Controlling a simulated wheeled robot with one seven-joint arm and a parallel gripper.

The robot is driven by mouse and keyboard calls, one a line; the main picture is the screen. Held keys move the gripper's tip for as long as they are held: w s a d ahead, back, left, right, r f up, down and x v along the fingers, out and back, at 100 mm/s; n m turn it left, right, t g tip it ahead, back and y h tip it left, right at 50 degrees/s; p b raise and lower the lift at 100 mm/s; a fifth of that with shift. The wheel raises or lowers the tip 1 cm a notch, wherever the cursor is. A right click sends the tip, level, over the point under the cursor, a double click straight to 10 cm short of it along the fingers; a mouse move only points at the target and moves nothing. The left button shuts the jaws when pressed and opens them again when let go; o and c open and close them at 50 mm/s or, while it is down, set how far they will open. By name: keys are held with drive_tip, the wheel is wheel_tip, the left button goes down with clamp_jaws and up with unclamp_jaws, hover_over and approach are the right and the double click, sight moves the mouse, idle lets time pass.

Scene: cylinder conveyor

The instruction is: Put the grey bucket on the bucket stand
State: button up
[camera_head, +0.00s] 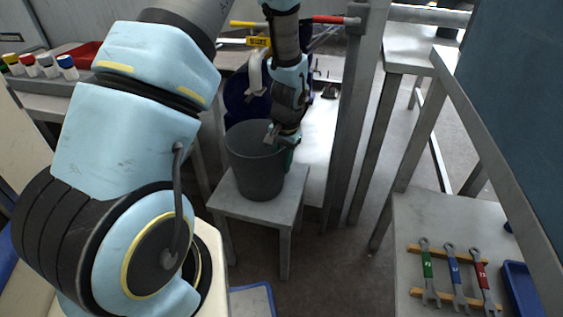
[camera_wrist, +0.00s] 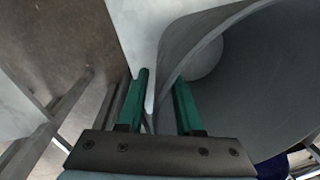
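The grey bucket (camera_head: 255,168) stands upright on a small square grey stand (camera_head: 236,205) in the middle of the head view. My gripper (camera_head: 287,150) points down at the bucket's right rim. In the wrist view, the green fingers of my gripper (camera_wrist: 162,80) straddle the wall of the bucket (camera_wrist: 250,75), one outside and one inside. The fingers are apart, and a gap shows between the outer finger and the wall. The stand's pale top shows in the wrist view (camera_wrist: 140,25). The bucket's far side and handle, if any, are not clear.
A dark blue container (camera_head: 240,98) sits behind the bucket. A grey upright post (camera_head: 346,130) stands close to its right. A table (camera_head: 405,225) with several wrenches is at the lower right. A rack with colored-cap bottles (camera_head: 46,65) is at the upper left.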

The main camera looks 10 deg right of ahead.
wheel_tip(320, 180, up, 12)
drive_tip(key=p, duration=0.1)
drive_tip(key=shift+s+d+r+p, duration=0.15)
drive_tip(key=shift+s+d+p, duration=0.15)
drive_tip(key=shift+s+d, duration=0.1)
idle(0.3)
